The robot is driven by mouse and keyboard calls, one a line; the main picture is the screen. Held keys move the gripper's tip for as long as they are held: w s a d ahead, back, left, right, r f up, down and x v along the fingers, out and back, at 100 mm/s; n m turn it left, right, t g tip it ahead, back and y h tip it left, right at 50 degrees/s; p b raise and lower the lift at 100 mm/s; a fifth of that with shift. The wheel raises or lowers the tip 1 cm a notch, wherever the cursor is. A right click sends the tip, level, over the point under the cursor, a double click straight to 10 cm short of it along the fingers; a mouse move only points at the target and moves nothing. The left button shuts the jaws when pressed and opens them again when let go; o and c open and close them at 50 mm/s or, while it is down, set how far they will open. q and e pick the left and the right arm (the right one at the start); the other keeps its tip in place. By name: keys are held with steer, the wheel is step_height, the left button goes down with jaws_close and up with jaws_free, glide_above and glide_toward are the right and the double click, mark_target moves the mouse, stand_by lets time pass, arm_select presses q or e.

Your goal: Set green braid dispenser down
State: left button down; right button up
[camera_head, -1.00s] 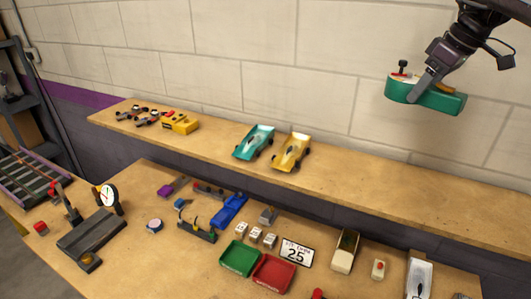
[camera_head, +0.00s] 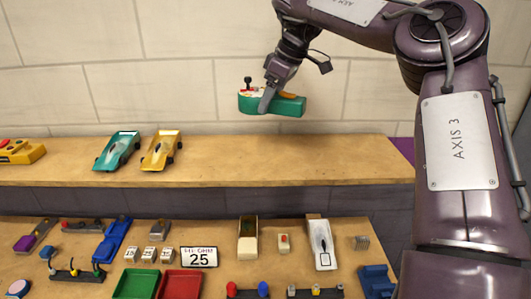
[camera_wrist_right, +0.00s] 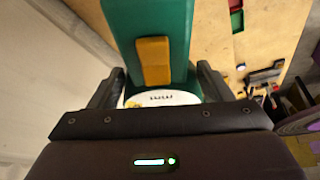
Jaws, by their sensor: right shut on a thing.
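The green braid dispenser (camera_head: 288,106) is a green block with a white round part and an orange piece. My right gripper (camera_head: 266,101) is shut on it and holds it in the air above the upper shelf (camera_head: 300,158), in front of the block wall. In the right wrist view the dispenser (camera_wrist_right: 178,30) sits between the two fingers (camera_wrist_right: 163,92), with its orange piece facing the camera. The dispenser is apart from the shelf. My left gripper is not in view.
A teal car (camera_head: 118,150) and a yellow car (camera_head: 161,150) stand on the shelf left of the dispenser. A yellow box (camera_head: 20,151) is at the far left. The shelf's right half is clear. The lower bench holds a green tray (camera_head: 137,284), a red tray (camera_head: 181,284) and several small items.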

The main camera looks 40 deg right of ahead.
step_height(320, 180, down, 8)
steer(key=shift+d, duration=0.15)
step_height(320, 180, down, 5)
steer(key=shift+r+p, duration=0.15)
steer(key=shift+p, duration=0.5)
steer(key=shift+f, duration=0.4)
steer(key=o, duration=1.1)
